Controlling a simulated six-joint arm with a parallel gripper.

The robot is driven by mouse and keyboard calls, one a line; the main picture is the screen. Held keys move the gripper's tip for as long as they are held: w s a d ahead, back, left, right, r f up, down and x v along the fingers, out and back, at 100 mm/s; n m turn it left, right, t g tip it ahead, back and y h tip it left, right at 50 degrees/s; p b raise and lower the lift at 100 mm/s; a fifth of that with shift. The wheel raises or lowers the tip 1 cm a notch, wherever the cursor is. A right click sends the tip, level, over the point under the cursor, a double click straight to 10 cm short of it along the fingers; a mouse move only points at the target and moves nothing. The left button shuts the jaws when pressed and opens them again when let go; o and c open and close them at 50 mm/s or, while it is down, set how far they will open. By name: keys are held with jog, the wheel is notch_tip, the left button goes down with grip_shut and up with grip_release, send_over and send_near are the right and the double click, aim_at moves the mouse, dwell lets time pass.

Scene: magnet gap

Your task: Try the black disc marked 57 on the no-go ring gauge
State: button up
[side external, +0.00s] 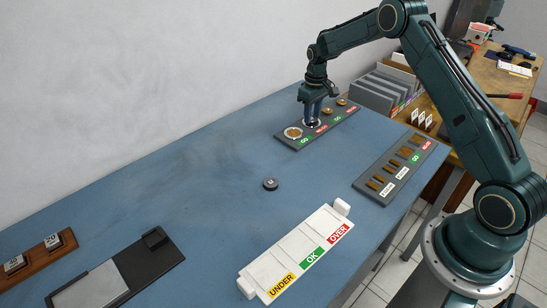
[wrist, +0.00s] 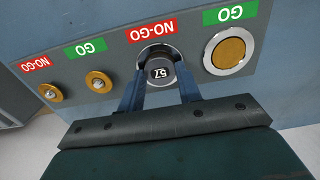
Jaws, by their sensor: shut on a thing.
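The gauge plate (side external: 287,141) is grey with red NO-GO and green GO labels. In the side external view my gripper (side external: 312,121) is low over this plate and hides most of the disc. The large GO ring (wrist: 229,50), with a gold centre, is beside it.
Two smaller gauges (wrist: 98,82) are farther along the plate. Another dark disc (side external: 270,184) lies on the blue table. A white tray (side external: 297,252) marked UNDER, OK and OVER is at the front. A second gauge plate (side external: 367,183) lies right. The table's middle is mostly clear.

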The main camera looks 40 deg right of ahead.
dwell(0.4)
jog(key=o, duration=1.1)
jog(key=shift+c, duration=0.5)
jog(key=c, duration=0.4)
jog(key=shift+c, duration=0.2)
jog(key=shift+r, duration=0.15)
jog(key=shift+r, duration=2.05)
